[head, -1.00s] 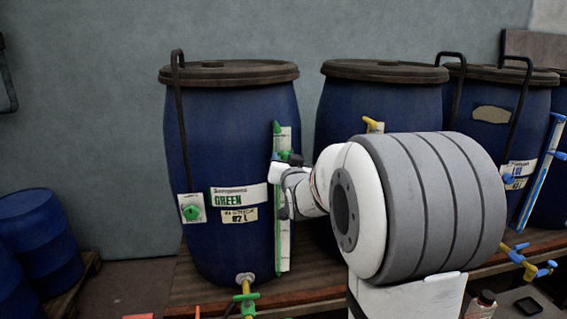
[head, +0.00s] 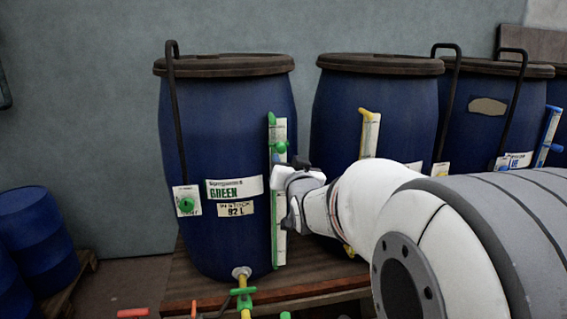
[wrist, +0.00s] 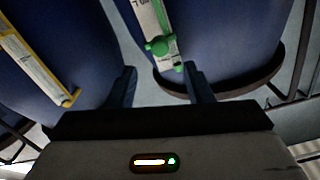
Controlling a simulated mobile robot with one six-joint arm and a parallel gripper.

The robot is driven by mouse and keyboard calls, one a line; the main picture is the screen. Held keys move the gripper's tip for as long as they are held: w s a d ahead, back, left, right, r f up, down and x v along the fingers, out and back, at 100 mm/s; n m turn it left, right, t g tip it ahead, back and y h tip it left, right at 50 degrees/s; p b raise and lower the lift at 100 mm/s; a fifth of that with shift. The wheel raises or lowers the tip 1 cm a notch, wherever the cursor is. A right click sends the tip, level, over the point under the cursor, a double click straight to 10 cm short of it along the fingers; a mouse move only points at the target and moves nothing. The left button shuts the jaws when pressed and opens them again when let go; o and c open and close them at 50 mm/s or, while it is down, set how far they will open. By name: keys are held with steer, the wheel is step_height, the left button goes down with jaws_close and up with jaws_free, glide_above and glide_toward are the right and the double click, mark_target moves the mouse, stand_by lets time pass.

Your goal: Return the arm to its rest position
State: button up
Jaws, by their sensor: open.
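My gripper (wrist: 163,86) is open and empty in the wrist view, its two dark fingers apart. A white level gauge with a green knob (wrist: 160,46) shows just past the fingertips; I cannot tell the exact gap. In the head view my white wrist is beside this green gauge (head: 279,190) on the vat labelled GREEN (head: 215,130). The fingertips are hard to make out there. My arm reaches in from the lower right and covers the lower part of the second vat (head: 345,100).
Several lidded blue vats stand in a row on a wooden platform (head: 190,285). A yellow gauge (head: 370,135) is on the second vat. A green tap (head: 243,292) juts out below the first. Blue drums (head: 38,230) stand at far left.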

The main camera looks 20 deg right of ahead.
steer(key=shift+s, duration=0.1)
stand_by(0.4)
steer(key=s+a+f+n+g+y, duration=0.1)
steer(key=s+a+f+g, duration=0.2)
steer(key=s, duration=0.6)
steer(key=s+a+f+n+g+y, duration=0.1)
steer(key=s+a+f+n+g, duration=0.1)
steer(key=s+f+g, duration=0.5)
steer(key=s+a+f+n+g, duration=0.1)
steer(key=s+a+f+g, duration=0.4)
steer(key=s, duration=0.6)
step_height(320, 180, down, 2)
steer(key=shift+s+f+n+y, duration=0.1)
steer(key=shift+s+n+y, duration=0.1)
steer(key=shift+n+y, duration=0.2)
steer(key=shift+d, duration=0.1)
steer(key=shift+c, duration=0.4)
